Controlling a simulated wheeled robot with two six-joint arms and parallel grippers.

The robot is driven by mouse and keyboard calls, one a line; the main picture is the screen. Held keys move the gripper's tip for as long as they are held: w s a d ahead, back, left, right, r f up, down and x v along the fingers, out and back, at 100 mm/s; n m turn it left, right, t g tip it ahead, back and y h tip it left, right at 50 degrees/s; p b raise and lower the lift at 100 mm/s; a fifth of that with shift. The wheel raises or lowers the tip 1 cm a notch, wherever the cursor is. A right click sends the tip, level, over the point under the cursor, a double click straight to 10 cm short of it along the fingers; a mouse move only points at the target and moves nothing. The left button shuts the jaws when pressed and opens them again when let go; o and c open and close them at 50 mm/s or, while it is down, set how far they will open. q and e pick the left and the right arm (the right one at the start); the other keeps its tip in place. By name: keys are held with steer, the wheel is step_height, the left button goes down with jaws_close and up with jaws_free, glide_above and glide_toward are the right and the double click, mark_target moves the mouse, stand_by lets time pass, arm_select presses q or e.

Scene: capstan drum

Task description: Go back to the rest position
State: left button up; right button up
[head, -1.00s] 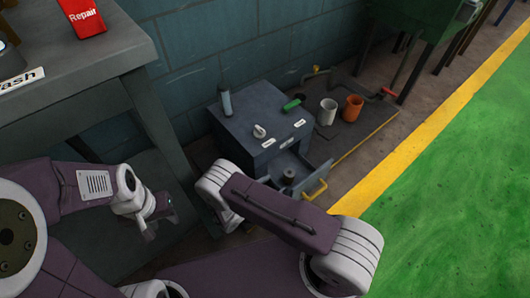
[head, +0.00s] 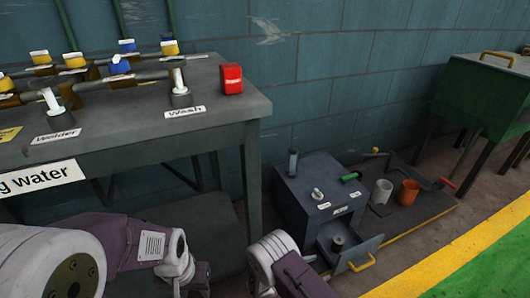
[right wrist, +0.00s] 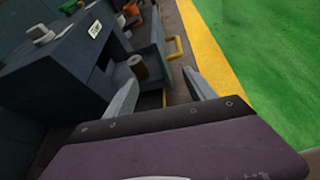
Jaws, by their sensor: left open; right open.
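My left gripper (head: 197,281) is at the bottom of the head view, below and in front of the grey bench. Only part of it shows, and the bottom edge cuts it off. My right arm's links show at the bottom middle of the head view, and its gripper is out of that picture. In the right wrist view my right gripper (right wrist: 160,90) is open, with nothing between its fingers.
The grey bench (head: 190,135) with valves and a red box (head: 231,79) stands at left. The drawer's yellow handle (head: 362,263) sticks out near my right arm. White (head: 381,191) and orange (head: 407,193) cups stand beyond the cabinet. Green floor (head: 490,270) at right is clear.

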steer(key=w+d+r+m+g+p, duration=0.1)
steer(key=w+d+r+m+p, duration=0.1)
steer(key=r, duration=0.5)
steer(key=w+d+r+m+g+p, duration=0.1)
steer(key=d+r+m+p, duration=0.1)
steer(key=r, duration=0.5)
steer(key=s+d+r+m+g+y+p, duration=0.1)
steer(key=s+d+r+m+g+p, duration=0.2)
steer(key=r, duration=0.4)
steer(key=s+d+r+m+g+y+p, duration=0.1)
steer(key=s+d+r+m+p, duration=0.1)
steer(key=s+d+r+m, duration=0.4)
steer(key=s+a+r+m+g+y+p, duration=0.1)
steer(key=s+a+r+m+y+p, duration=0.2)
steer(key=s+a+r+m+y, duration=0.3)
steer(key=s+a+f+m+t+y, duration=0.1)
steer(key=s+a+m+y, duration=0.2)
steer(key=s+a, duration=0.25)
step_height(320, 180, up, 38)
steer(key=w+a+p, duration=0.1)
steer(key=w+p, duration=0.1)
steer(key=p, duration=3.6)
steer(key=shift+a+f+m+t+y, duration=0.15)
steer(key=shift+a+m+t+y, duration=0.25)
